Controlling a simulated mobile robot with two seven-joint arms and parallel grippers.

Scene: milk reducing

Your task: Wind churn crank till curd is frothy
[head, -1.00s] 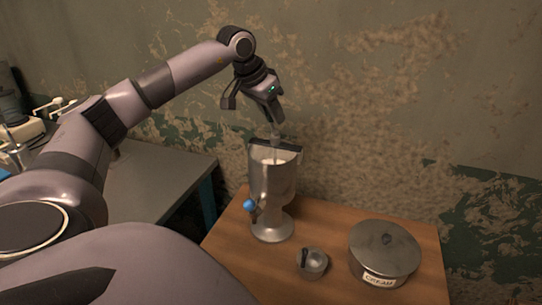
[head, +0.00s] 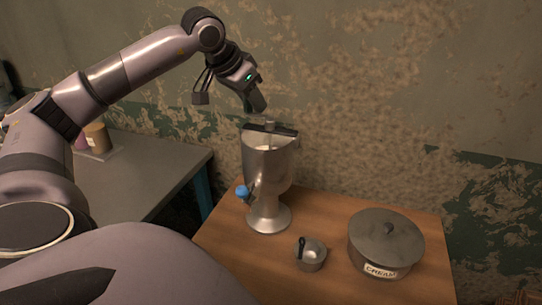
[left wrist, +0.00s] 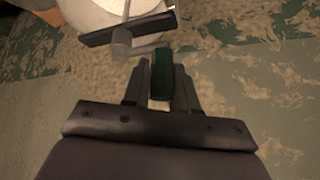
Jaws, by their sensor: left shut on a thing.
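The metal churn (head: 268,165) stands upright on the wooden table, with a blue tap handle (head: 241,191) low on its left side. A dark bar (head: 270,128) crosses its open top, and the grey crank (left wrist: 140,48) rises above that bar. White curd (left wrist: 95,12) shows inside the churn in the left wrist view; I cannot tell how frothy it is. My left gripper (head: 259,108) is above the churn, shut on the crank's dark green handle (left wrist: 162,72). The handle stands between the fingers in the left wrist view. My right gripper is not in view.
A lidded metal pot (head: 386,242) labelled CREAM stands on the wooden table (head: 335,215) at the right. A small metal cup (head: 310,255) sits in front of the churn. A grey table (head: 150,175) is at the left, and a peeling wall (head: 350,90) is close behind.

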